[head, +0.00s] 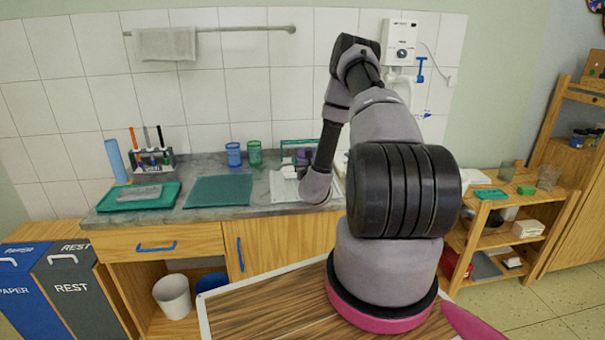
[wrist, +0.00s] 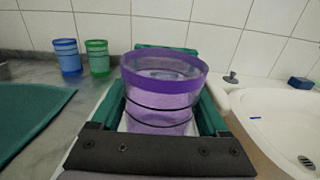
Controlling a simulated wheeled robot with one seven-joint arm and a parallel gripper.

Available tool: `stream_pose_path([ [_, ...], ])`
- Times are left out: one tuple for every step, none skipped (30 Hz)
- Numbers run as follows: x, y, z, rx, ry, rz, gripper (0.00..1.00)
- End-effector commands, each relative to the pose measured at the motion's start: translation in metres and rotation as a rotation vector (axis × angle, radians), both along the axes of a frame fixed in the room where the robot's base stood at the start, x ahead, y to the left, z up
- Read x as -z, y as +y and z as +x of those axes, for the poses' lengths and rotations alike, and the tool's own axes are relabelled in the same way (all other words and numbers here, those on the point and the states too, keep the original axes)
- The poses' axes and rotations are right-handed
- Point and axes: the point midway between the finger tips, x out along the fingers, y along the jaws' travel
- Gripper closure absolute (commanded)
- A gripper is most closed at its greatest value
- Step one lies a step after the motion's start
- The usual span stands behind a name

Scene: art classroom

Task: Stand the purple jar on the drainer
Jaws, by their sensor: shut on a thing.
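The purple jar (wrist: 160,115) is see-through and upright, with its open rim uppermost in the wrist view. My gripper (wrist: 163,100) is shut on it, its dark bar crossing the bottom of that view. In the head view my arm partly covers the jar (head: 303,156), and my gripper is mostly hidden. The drainer, a pale tray (head: 284,190) with a green rack (head: 299,143) at its back, lies on the counter. The jar is over or at it. Green parts flank the jar in the wrist view. Its base is hidden, so I cannot tell whether it touches the drainer.
A blue cup (wrist: 67,57) and a green cup (wrist: 97,57) stand left of the drainer. A white sink (wrist: 285,120) is on the right. A green mat (head: 219,190) and a green tray (head: 139,197) lie on the counter's left.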

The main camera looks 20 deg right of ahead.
Motion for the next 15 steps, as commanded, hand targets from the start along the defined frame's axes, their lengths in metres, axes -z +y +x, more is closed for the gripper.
stream_pose_path([
  [0.003, 0.0, 0.0, 0.001, -0.001, 0.0, 0.93],
  [0.005, 0.0, 0.0, 0.001, -0.001, 0.0, 0.93],
  [0.008, 0.0, 0.0, 0.001, -0.001, 0.001, 0.93],
  [0.011, 0.0, 0.0, 0.001, 0.0, 0.001, 0.93],
  [0.015, 0.0, 0.0, 0.0, 0.0, 0.001, 0.93],
  [0.021, 0.0, 0.0, 0.0, 0.001, 0.001, 0.93],
  [0.026, 0.0, 0.0, 0.0, 0.002, 0.002, 0.93],
  [0.031, 0.0, 0.0, 0.0, 0.001, 0.0, 0.93],
  [0.037, 0.0, 0.0, 0.001, 0.001, 0.0, 0.93],
  [0.041, 0.0, 0.0, 0.001, 0.001, 0.0, 0.93],
  [0.043, -0.001, 0.0, 0.001, 0.0, 0.0, 0.93],
  [0.045, -0.001, 0.0, 0.001, -0.001, -0.001, 0.93],
  [0.045, -0.001, 0.0, 0.001, -0.002, -0.002, 0.93],
  [0.045, -0.001, 0.0, 0.001, -0.002, -0.002, 0.93],
  [0.044, -0.001, 0.0, 0.0, -0.002, -0.002, 0.93],
])
